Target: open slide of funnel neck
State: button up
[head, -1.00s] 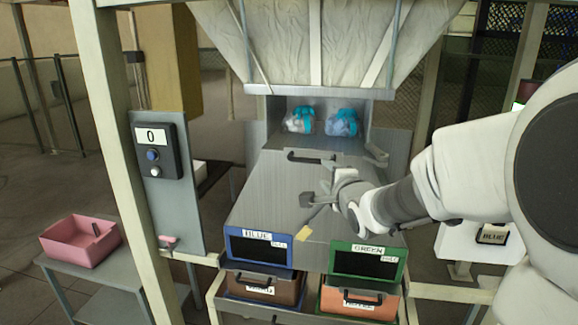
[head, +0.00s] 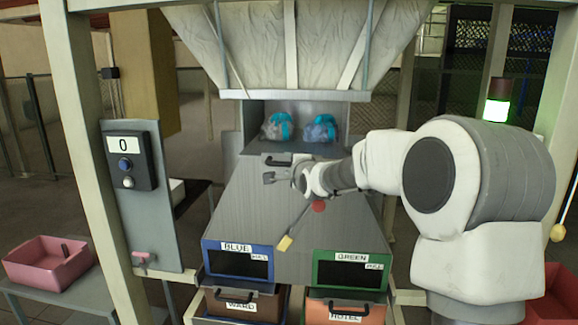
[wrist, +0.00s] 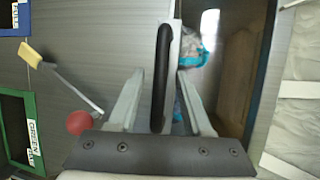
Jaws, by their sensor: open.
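My gripper (head: 268,178) is just below this handle in the head view. In the wrist view the handle (wrist: 163,75) runs lengthwise between the two open fingers of my gripper (wrist: 159,76), with a gap on either side. Two sling bags, one clear and teal (head: 277,127) and one bluish and teal (head: 320,129), lie in the opening behind the slide. My wrist hides part of the plate.
A lever with a red knob (head: 318,207) and yellow tip (head: 285,243) lies on the sloped chute, close below my wrist. Blue (head: 238,262) and green (head: 352,270) framed outlets are at the bottom. A counter box (head: 127,160) reads 0. A pink bin (head: 48,264) stands at left.

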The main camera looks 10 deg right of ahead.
jog(key=shift+w, duration=0.15)
grip_shut()
dwell(1.4)
